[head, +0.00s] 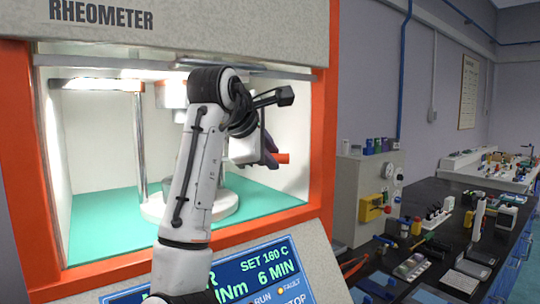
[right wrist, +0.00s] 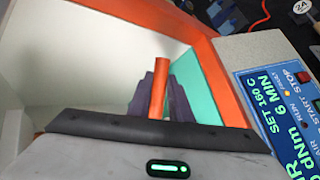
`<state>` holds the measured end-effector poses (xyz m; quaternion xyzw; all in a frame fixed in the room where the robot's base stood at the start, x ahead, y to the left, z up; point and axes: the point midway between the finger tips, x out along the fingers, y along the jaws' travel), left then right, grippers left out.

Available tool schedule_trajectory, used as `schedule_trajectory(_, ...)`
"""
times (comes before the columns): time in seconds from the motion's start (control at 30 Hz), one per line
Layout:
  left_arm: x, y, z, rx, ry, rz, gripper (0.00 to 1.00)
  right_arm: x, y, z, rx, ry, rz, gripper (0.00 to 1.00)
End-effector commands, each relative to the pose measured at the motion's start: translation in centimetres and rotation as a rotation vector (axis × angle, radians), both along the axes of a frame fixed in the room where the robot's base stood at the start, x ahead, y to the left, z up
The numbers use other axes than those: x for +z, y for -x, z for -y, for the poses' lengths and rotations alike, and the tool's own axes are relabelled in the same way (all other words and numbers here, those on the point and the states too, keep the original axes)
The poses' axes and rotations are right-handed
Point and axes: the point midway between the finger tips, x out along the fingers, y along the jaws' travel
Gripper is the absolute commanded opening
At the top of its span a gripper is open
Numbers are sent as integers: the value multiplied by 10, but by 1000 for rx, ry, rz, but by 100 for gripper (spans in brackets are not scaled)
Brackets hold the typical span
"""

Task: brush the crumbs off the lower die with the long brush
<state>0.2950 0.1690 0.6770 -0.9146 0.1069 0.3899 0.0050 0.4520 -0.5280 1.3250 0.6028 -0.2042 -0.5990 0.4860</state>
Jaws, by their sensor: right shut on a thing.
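My right arm reaches into the lit chamber of the rheometer (head: 322,130). My right gripper (head: 268,150) is shut on an orange rod-like handle, which I take for the long brush (head: 284,158). In the right wrist view the brush handle (right wrist: 160,85) stands between the purple fingers of the gripper (right wrist: 158,98). The bristles are not visible in either view. A round white base (head: 153,208) stands on the chamber floor, partly behind my forearm. The lower die above it is hidden by my arm, and no crumbs can be made out. My left gripper is not in view.
Metal columns (head: 140,145) stand in the chamber, whose floor is green (head: 100,232). The orange frame surrounds the opening, with a control panel (head: 270,265) below. At right, a dark bench (head: 425,225) holds many small items.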

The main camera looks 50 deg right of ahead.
Motion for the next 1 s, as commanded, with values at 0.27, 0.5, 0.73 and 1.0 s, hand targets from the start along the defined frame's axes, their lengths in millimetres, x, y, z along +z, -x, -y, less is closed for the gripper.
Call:
schedule_trajectory(0.27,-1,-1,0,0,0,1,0,-3,0,0,0,1,1,0)
schedule_trajectory(0.5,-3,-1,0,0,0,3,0,-6,0,0,0,1,1,0)
schedule_trajectory(0.73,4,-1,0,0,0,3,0,-4,-5,1,0,1,-1,0)
schedule_trajectory(1.0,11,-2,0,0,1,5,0,-6,-22,7,0,0,0,0)
